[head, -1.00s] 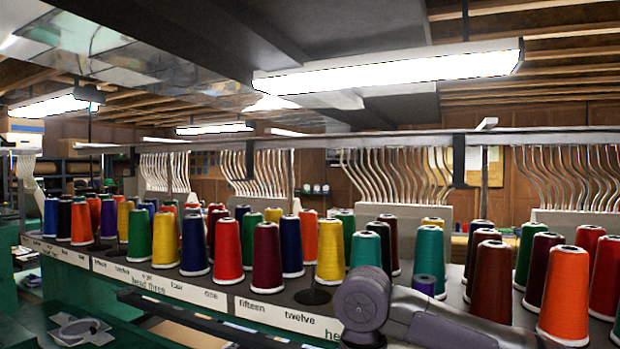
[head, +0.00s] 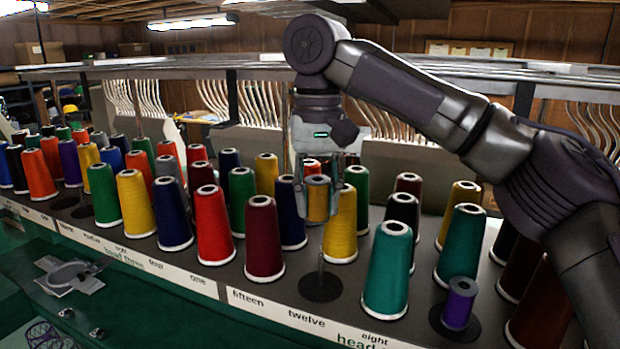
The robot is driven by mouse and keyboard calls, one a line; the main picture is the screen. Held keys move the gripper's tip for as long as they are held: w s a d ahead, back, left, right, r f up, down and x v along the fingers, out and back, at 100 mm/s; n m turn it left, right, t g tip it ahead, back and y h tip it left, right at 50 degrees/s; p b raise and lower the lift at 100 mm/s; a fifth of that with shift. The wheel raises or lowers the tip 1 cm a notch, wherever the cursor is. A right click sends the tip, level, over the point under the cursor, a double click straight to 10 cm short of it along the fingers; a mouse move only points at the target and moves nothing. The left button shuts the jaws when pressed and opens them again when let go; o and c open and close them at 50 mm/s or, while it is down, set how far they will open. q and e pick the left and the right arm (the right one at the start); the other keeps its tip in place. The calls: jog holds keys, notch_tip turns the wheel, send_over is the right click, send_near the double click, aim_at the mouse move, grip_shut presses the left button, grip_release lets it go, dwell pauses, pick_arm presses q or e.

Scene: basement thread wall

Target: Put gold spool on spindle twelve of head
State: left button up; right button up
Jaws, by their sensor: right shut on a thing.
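My right gripper (head: 319,187) points down and is shut on a small gold spool (head: 317,203), with a finger on either side of it. The held spool is upright, above and slightly behind an empty spindle (head: 321,268), a thin pin on a round black base. That spindle stands in the front row above the label "twelve" (head: 306,320), on the strip that also reads "head". The spool and the pin look apart; the exact depth between them is hard to tell. My left gripper is not in view.
A maroon cone (head: 264,238) stands left of the spindle and a teal cone (head: 387,270) right of it. A yellow cone (head: 341,227) is close behind. A small purple spool (head: 459,303) sits farther right. A metal rail (head: 200,66) runs behind the rows.

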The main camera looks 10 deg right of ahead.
aim_at(321, 253)
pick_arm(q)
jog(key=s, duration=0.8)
pick_arm(e)
jog(key=s+f, duration=0.1)
jog(key=f, duration=0.1)
jog(key=s+f, duration=0.2)
jog(key=shift+w+d+f, duration=0.1)
jog(key=shift+w+f, duration=0.1)
jog(key=shift+f, duration=0.65)
jog(key=shift+s+f, duration=0.2)
jog(key=shift+f, duration=0.1)
jog(key=shift+s+f, duration=0.1)
jog(key=shift+f, duration=0.25)
jog(key=shift+w+f, duration=0.2)
jog(key=shift+f, duration=0.85)
jog(key=shift+s, duration=0.1)
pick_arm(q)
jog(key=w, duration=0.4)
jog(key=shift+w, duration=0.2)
